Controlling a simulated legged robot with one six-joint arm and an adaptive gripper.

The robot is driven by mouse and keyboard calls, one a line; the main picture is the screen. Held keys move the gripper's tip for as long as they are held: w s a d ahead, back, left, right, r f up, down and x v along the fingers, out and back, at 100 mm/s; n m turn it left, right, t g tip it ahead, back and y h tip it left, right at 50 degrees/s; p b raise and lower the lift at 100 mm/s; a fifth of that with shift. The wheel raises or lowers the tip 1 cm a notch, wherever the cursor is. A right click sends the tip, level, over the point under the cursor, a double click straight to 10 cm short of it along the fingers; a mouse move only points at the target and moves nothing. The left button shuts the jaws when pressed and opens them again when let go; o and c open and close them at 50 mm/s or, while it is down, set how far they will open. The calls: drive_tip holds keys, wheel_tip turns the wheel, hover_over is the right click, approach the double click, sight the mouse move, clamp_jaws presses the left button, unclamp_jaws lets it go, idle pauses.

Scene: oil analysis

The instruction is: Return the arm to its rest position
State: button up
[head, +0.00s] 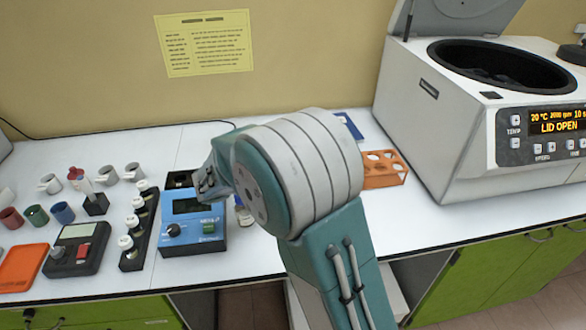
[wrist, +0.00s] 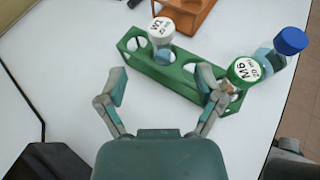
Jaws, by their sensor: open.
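My arm (head: 305,180) rises through the middle of the head view, in front of the bench. My gripper (wrist: 163,86) shows in the wrist view with its two fingers spread wide and nothing between them. A green rack (wrist: 190,82) lies just beyond the fingertips. It holds a white-capped vial marked W1 (wrist: 161,30) and a green-capped vial marked M6 (wrist: 243,70). The right fingertip looks close to the M6 vial; I cannot tell whether they touch. In the head view my arm hides most of the green rack's area.
A white centrifuge (head: 455,110) with its lid open stands at the right. An orange rack (head: 384,170) is left of it. A blue instrument (head: 193,222), a black vial stand (head: 135,235) and several cups fill the left. A blue-capped vial (wrist: 290,41) is beside the green rack.

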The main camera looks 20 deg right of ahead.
drive_tip(key=s+a+r+m+y, duration=0.1)
drive_tip(key=s+r+m+y, duration=0.2)
drive_tip(key=s+m, duration=0.4)
drive_tip(key=s+a+r+m+y, duration=0.1)
drive_tip(key=s+r+m+y, duration=0.1)
drive_tip(key=s+m+y, duration=0.3)
drive_tip(key=s+a+r+m+y, duration=0.2)
drive_tip(key=s+m, duration=0.8)
drive_tip(key=s, duration=0.7)
drive_tip(key=r+y, duration=0.1)
drive_tip(key=y, duration=0.1)
drive_tip(key=shift+r+y, duration=0.3)
drive_tip(key=shift+r, duration=0.05)
drive_tip(key=shift+d, duration=0.1)
